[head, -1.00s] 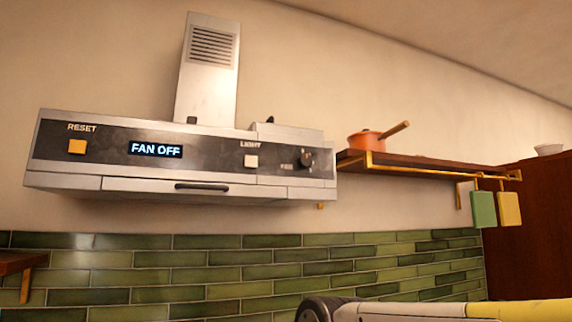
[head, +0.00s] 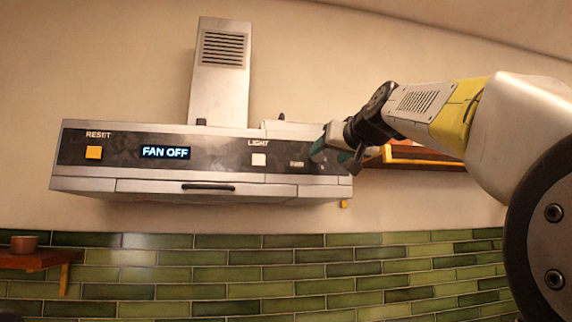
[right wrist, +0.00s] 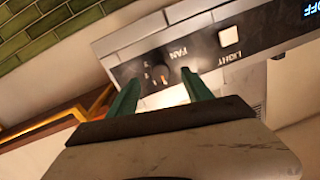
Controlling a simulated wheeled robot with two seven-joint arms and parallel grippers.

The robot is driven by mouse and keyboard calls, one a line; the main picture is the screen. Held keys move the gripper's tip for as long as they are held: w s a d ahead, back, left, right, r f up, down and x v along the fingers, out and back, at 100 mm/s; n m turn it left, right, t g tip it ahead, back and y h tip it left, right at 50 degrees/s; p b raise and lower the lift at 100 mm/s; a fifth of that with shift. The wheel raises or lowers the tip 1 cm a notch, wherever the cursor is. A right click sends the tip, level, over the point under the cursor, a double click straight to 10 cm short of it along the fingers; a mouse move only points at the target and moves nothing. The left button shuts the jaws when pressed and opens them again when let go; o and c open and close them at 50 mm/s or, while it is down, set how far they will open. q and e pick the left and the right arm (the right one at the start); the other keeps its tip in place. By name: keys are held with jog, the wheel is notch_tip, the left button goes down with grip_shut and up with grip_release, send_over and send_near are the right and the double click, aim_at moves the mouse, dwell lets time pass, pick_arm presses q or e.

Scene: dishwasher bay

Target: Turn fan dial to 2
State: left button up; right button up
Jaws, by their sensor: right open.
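The range hood (head: 220,186) is on the wall, and its display (head: 165,153) reads FAN OFF. My right gripper (head: 333,157) is open at the right end of the hood's control panel and hides the fan dial in the head view. In the right wrist view, the dark fan dial (right wrist: 160,74) shows beside the FAN lettering and small scale marks. The green fingertips of my right gripper (right wrist: 160,80) appear on either side of the dial. I cannot tell whether they touch it or stop short. My left gripper is not in view.
The light button (head: 259,160) is just left of my right gripper, and the orange reset button (head: 94,153) is at the panel's far left. A wooden shelf (head: 425,153) is behind my right arm. A small pot (head: 24,244) stands on a lower-left shelf.

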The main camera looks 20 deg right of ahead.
aim_at(318, 156)
jog(key=w, duration=0.2)
jog(key=w+r, duration=0.1)
jog(key=w, duration=0.4)
jog(key=shift+w+d+r, duration=0.15)
jog(key=shift+w+d, duration=0.05)
jog(key=shift+w, duration=0.2)
grip_shut()
